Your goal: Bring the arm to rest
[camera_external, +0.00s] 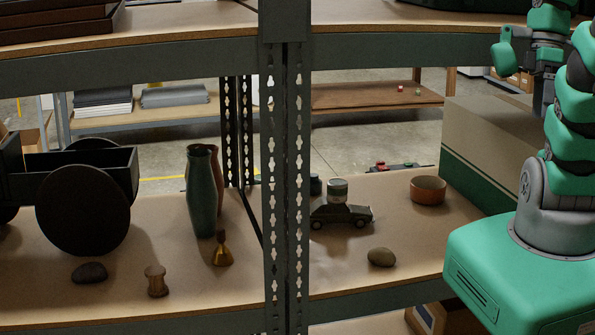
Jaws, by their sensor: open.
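My arm (574,110) stands folded upright at the right edge, on my green base. Its wrist (548,22) is bent over at the top right. My gripper (543,100) hangs below the wrist, beside the large box, partly hidden behind my own arm links. It is open, and I see nothing in it. It is apart from the objects on the shelf.
The shelf holds a toy car (341,215) with a tin (337,189) on it, a brown bowl (428,189), a stone (381,257), vases (201,190) and a dark wheeled cart (83,210). A large box (487,150) stands near my arm. A metal post (285,170) divides the view.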

